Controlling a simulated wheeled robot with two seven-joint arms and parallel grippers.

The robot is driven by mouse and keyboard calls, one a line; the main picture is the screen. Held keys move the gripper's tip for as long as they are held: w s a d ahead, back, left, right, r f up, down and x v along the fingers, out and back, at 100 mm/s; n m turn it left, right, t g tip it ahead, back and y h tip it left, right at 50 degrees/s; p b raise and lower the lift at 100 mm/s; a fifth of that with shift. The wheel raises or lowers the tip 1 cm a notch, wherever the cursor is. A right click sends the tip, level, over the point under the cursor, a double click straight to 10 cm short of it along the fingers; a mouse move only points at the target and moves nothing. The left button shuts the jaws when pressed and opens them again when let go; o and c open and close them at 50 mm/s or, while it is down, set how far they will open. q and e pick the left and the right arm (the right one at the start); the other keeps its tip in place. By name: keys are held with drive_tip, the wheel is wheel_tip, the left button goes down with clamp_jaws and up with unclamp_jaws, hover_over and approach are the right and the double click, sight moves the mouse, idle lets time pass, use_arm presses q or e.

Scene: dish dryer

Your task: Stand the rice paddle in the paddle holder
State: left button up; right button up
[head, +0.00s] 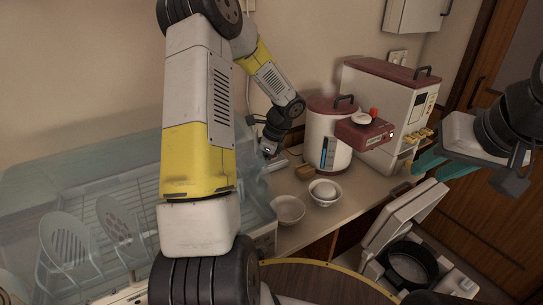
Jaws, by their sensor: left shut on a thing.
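My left arm reaches in from the left, over the counter beside the dish dryer. My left gripper (269,147) is small and dark at its far end, shut on a small pale thing. That thing is mostly hidden by the fingers and may be the rice paddle; I cannot make out its full shape. A small brown block (304,173) stands on the counter to the right of the gripper, apart from it. It may be the paddle holder, but I cannot tell. My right gripper (511,181) is at the right edge, far from these things; its fingers are unclear.
The translucent dish dryer (85,175) fills the left. Two white bowls, one empty (288,209) and one holding a round white thing (325,193), stand at the counter's front. A white canister (325,140) and dispenser (385,110) stand behind. An open rice cooker (408,215) is lower right.

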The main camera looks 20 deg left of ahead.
use_arm(q)
drive_tip(key=shift+f, duration=0.2)
drive_tip(key=o, duration=1.5)
drive_tip(key=shift+c, duration=0.2)
drive_tip(key=shift+r, duration=0.1)
drive_tip(key=v, duration=1.2)
drive_tip(key=shift+r, duration=0.1)
